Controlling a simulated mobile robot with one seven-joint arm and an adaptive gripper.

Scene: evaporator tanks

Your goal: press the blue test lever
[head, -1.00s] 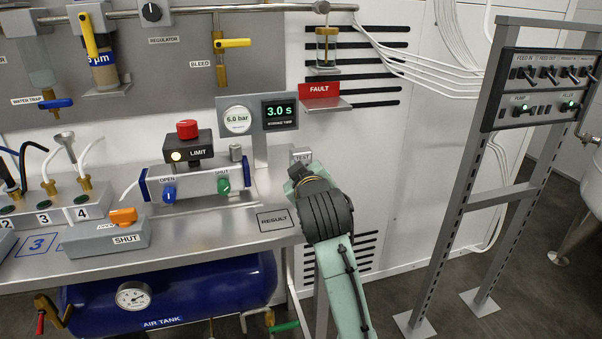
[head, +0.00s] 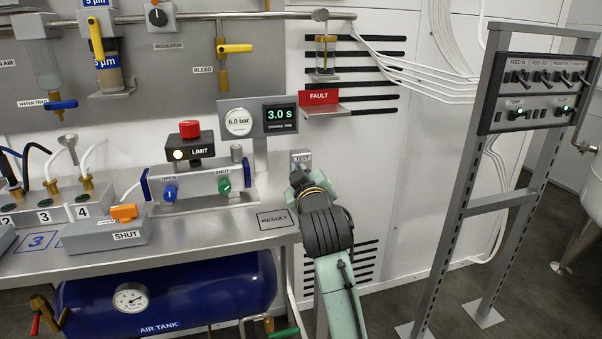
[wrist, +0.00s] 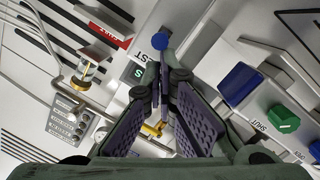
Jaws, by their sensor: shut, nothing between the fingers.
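The grey box marked TEST (head: 301,157) stands at the right end of the steel bench. In the wrist view a round blue knob (wrist: 157,43), which looks like the test lever's end, shows by the TEST lettering, just past my fingertips. The lever is hidden behind my gripper in the head view. My gripper (head: 299,178) is just below and in front of the TEST box. It also shows in the wrist view (wrist: 160,88), with its fingertips together and nothing held. I cannot tell whether it touches the lever.
The gauge and 3.0 s display (head: 281,118) stand left of the TEST box, with the red FAULT sign (head: 320,97) above right. The valve unit with blue and green knobs (head: 196,183) is left. A control panel frame (head: 455,215) stands right, with open floor between.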

